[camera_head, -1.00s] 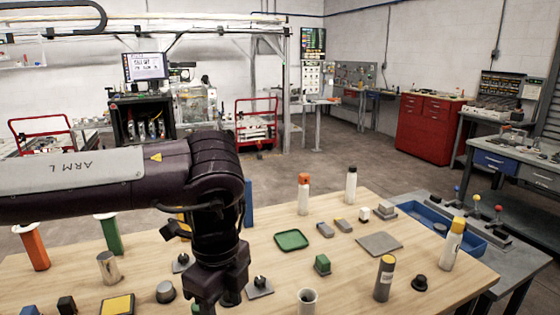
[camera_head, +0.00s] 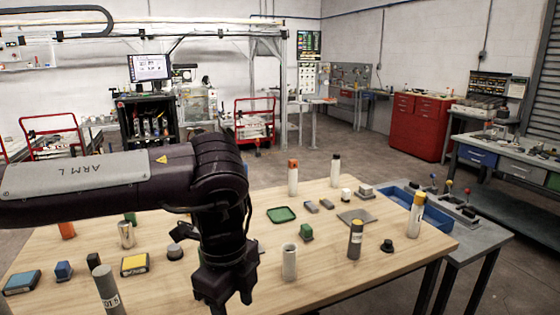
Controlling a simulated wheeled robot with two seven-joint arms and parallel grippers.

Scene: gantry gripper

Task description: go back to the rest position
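My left arm (camera_head: 100,180) comes in from the left above the wooden table (camera_head: 330,268). It bends down at the wrist, and my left gripper (camera_head: 230,300) points down near the table's front edge. Its two fingertips look apart, with nothing seen between them. The gripper is left of a pale open cylinder (camera_head: 289,262) and does not appear to touch it. The arm hides part of the table's left and middle. My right gripper is not in view.
Around the arm stand a grey cylinder (camera_head: 355,240), a yellow-capped bottle (camera_head: 416,215), an orange-capped bottle (camera_head: 293,178), a green tray (camera_head: 281,214) and a tall grey cylinder (camera_head: 108,289). A blue bin (camera_head: 437,218) sits at the right.

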